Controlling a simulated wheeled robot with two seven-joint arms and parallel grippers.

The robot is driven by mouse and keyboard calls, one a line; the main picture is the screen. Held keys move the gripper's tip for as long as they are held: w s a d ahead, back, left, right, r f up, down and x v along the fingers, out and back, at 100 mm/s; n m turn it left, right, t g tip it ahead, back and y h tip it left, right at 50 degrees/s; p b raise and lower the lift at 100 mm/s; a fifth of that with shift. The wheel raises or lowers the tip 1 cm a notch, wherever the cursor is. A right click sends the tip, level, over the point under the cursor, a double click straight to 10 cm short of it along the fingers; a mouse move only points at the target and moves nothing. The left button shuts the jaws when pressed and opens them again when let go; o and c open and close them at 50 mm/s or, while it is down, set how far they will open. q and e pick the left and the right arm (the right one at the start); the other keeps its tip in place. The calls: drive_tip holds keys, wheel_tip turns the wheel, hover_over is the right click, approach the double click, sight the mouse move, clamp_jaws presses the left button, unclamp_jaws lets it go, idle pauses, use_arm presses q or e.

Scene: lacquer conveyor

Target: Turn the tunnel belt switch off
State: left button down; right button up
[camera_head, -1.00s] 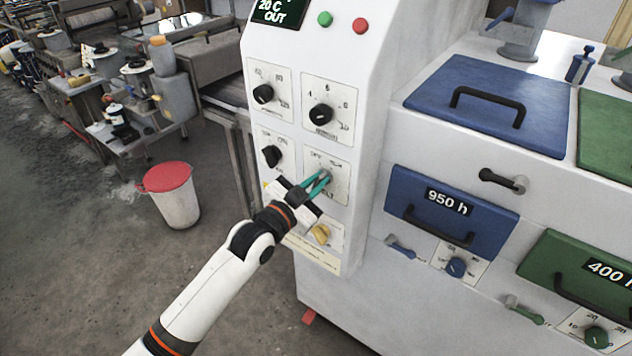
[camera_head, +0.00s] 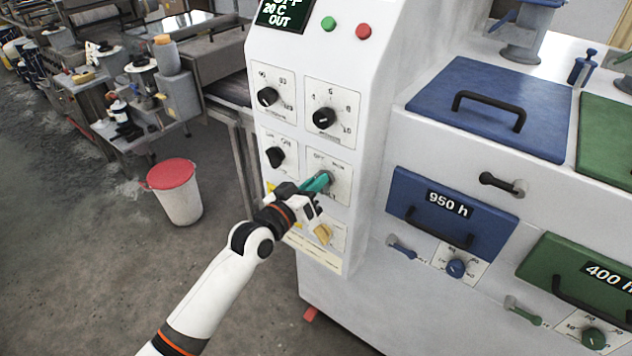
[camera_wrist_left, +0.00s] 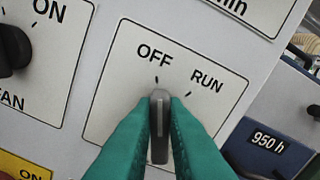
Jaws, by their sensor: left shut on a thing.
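The tunnel belt switch is a dark grey knob (camera_wrist_left: 159,125) on a white plate marked OFF and RUN. In the left wrist view its narrow grip stands nearly upright, with its upper end by the OFF mark. My left gripper (camera_head: 326,180) has its teal fingers shut on the knob, one on each side, as the left wrist view (camera_wrist_left: 160,128) also shows. In the head view the fingers partly hide the switch plate (camera_head: 341,184). My right gripper is in neither view.
A black FAN knob (camera_wrist_left: 10,50) sits left of the switch, and a yellow knob (camera_head: 322,234) sits below it. Two black dials (camera_head: 267,97) (camera_head: 323,118) are above. Blue (camera_head: 450,215) and green (camera_head: 585,280) drawers stand right. A red-lidded bin (camera_head: 178,195) stands on the floor.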

use_arm(q)
drive_tip(key=shift+f+n, duration=0.1)
drive_tip(key=shift+n, duration=0.5)
drive_tip(key=c, duration=1.5)
unclamp_jaws()
drive_tip(key=shift+o, duration=0.2)
drive_tip(key=b+v, duration=0.2)
drive_tip(key=v, duration=1)
drive_tip(key=shift+b, duration=0.3)
